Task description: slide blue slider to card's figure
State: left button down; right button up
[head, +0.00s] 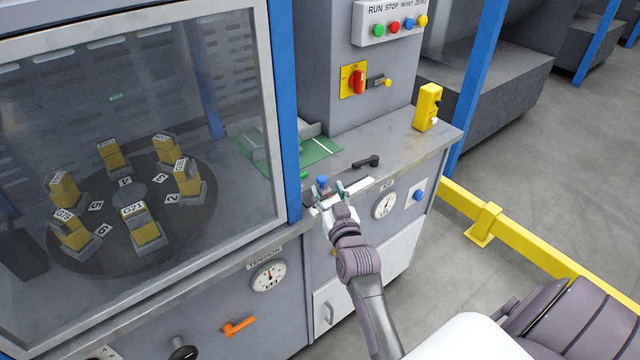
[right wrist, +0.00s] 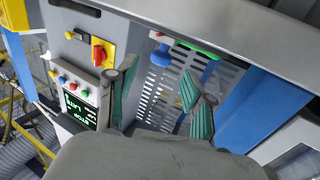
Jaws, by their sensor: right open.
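A small blue knob (head: 322,181), which looks like the blue slider, stands at the counter's front edge beside the machine's blue post. A blue knob (right wrist: 161,57) also shows in the right wrist view, beyond the fingers. My right gripper (head: 327,193) is at the blue knob; its fingers appear to be on either side of it, but contact cannot be told. In the right wrist view my right gripper (right wrist: 162,95) is open, its two green-padded fingers apart with nothing between the pads. The slider's scale and any card with a figure cannot be made out. My left gripper is not in view.
A green mat (head: 318,149), a black handle (head: 366,162) and a yellow device (head: 428,107) are on the counter. A glazed cabinet (head: 250,60) bounds the left. A gauge (head: 384,205) is below the edge.

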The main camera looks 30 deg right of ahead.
aim_at(323, 181)
jog(key=b+x, duration=0.2)
jog(key=x, duration=0.3)
jog(key=shift+w+d, duration=0.15)
jog(key=shift+w, duration=0.15)
grip_shut()
